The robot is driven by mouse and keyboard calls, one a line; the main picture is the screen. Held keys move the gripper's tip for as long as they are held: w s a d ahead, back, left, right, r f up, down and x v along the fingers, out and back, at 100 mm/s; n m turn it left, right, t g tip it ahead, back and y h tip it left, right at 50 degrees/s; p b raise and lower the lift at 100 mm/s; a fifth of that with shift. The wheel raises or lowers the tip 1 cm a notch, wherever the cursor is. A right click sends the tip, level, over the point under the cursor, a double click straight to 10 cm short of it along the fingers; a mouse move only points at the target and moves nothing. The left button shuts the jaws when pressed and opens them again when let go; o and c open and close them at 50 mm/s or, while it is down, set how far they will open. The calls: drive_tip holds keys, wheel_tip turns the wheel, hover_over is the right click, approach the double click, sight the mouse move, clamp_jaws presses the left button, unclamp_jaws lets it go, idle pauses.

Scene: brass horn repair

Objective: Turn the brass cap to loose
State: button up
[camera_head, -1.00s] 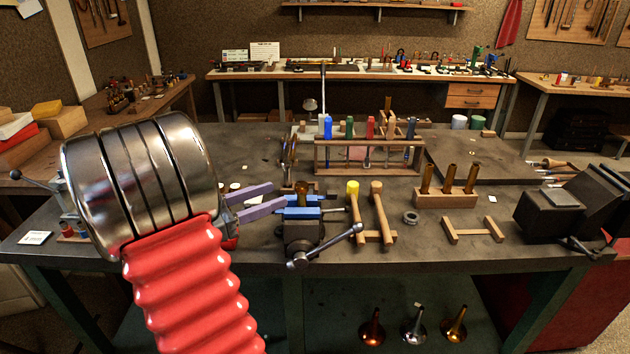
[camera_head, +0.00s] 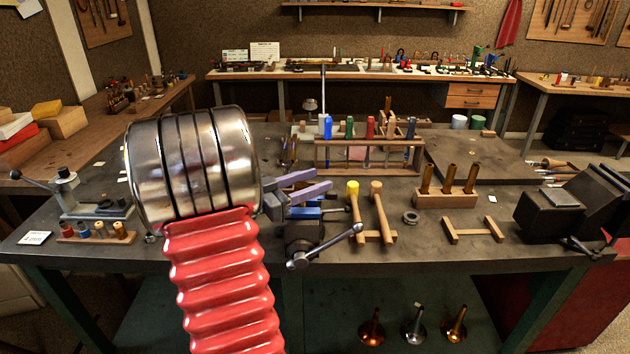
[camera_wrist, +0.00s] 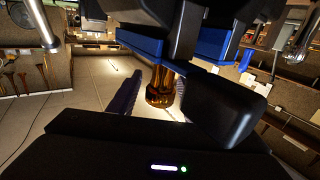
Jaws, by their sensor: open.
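The brass cap (camera_wrist: 159,98) shows in the wrist view as a shiny amber-brown end on a brass piece between the blue vise jaws (camera_wrist: 205,47). My gripper (camera_head: 320,181) is open, its purple fingers lying over the vise in the head view. In the wrist view the brass piece appears in the gap between the fingers. I cannot tell whether either finger touches it. In the head view my fingers and wrist hide the brass cap. The vise (camera_head: 303,236) is partly covered, with its handle sticking out to the right.
A block with brass tubes (camera_head: 446,200) and a dark ring (camera_head: 411,218) lie farther right. A lever tool (camera_head: 66,188) stands at left.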

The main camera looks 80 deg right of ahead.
drive_tip(key=shift+s+d, duration=0.25)
drive_tip(key=shift+c, duration=0.2)
drive_tip(key=c, duration=1)
drive_tip(key=shift+r+t+h, duration=0.1)
drive_tip(key=shift+t+h, duration=0.2)
drive_tip(key=shift+t, duration=0.1)
drive_tip(key=shift+c, duration=0.2)
drive_tip(key=shift+w+d+n+t+h, duration=0.15)
drive_tip(key=shift+n+t+h, duration=0.3)
drive_tip(key=shift+n+t, duration=0.2)
drive_tip(key=shift+w+d+n+t+h, duration=0.15)
drive_tip(key=shift+n+t+h, duration=0.3)
drive_tip(key=shift+n+t, duration=0.15)
drive_tip(key=shift+w+d+n+t+h, duration=0.1)
drive_tip(key=shift+w+n+t+h, duration=0.1)
drive_tip(key=shift+n+t+h, duration=0.45)
drive_tip(key=shift+w+d+n+t+h, duration=0.15)
drive_tip(key=shift+n+t, duration=0.25)
drive_tip(key=shift+t, duration=0.5)
drive_tip(key=shift+a, duration=0.1)
